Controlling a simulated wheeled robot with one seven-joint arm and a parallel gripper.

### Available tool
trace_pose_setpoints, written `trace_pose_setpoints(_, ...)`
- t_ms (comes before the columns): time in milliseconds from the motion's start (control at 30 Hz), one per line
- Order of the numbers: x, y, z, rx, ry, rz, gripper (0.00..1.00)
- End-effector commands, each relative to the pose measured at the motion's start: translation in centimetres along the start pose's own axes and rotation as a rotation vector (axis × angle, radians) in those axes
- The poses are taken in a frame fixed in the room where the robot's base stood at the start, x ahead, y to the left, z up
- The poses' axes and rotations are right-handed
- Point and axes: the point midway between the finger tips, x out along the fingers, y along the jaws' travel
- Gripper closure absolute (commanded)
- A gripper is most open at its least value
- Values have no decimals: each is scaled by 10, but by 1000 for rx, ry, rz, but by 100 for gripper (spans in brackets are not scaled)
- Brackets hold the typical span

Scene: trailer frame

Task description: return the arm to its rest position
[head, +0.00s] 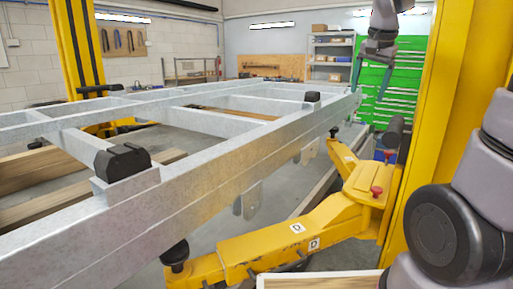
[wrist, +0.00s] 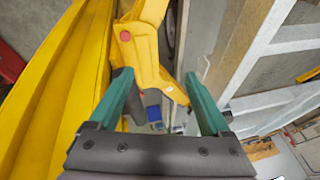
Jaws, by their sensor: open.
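My gripper (head: 370,68) hangs at the upper right in the head view, beyond the far end of the trailer frame's near rail and in front of the green cabinet. In the wrist view my gripper (wrist: 158,88) shows two teal fingers spread wide apart with nothing between them. My grey arm enters the head view at the right edge. The galvanized trailer frame (head: 215,148) spans the head view from left to right, and part of it also shows at the right of the wrist view (wrist: 262,45).
A yellow lift post (head: 440,80) stands close on the right, with a yellow lift arm (head: 290,235) reaching under the frame. Black blocks (head: 122,162) sit on the frame. A green drawer cabinet (head: 405,75) and grey shelves (head: 330,55) stand at the back. Wooden planks (head: 40,170) lie beneath.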

Motion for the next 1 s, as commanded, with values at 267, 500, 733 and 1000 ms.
trace_pose_setpoints(267,-54,41,94,-212,27,-209,18)
trace_pose_setpoints(500,-64,60,140,-327,69,-299,18)
trace_pose_setpoints(733,-64,62,146,-347,76,-312,18)
trace_pose_setpoints(1000,-64,62,146,-345,76,-311,18)
